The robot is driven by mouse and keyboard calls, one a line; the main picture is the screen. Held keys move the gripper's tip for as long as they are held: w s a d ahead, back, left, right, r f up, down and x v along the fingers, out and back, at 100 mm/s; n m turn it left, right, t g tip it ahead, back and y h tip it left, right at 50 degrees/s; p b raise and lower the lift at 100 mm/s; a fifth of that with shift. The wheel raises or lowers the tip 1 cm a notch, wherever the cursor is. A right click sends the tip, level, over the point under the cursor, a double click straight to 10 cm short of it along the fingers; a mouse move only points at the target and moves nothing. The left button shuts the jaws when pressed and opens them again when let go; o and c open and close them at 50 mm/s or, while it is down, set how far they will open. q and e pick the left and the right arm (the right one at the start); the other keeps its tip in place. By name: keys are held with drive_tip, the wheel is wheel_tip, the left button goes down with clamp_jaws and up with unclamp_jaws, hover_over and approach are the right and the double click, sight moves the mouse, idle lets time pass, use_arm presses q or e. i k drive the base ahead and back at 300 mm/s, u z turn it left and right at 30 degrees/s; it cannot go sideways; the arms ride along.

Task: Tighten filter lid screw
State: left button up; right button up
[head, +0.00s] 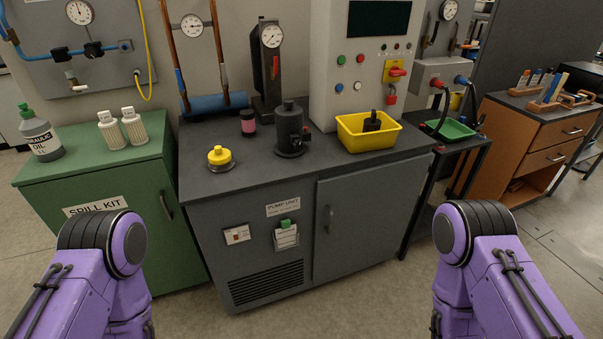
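A dark cylindrical filter housing (290,130) with a knob-like top stands upright on the grey pump unit cabinet (215,191). A round yellow-topped piece (219,157) with a grey base sits to its left near the cabinet's front edge. I cannot tell which of these bears the filter lid screw. A yellow tray (351,135) to the right holds a black object (373,121). My two purple arms reach in at the lower left and lower right, in front of the cabinet and apart from everything on it. Neither gripper shows.
A dark jar with a pink label (248,123) and a gauge stand (268,70) are behind. A control panel (357,65) rises at the back. A green spill kit cabinet (92,165) holds bottles at left. The counter's front strip is clear.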

sight(298, 144)
drive_tip(key=u, duration=0.8)
drive_tip(key=i, duration=1)
drive_tip(key=z, duration=0.3)
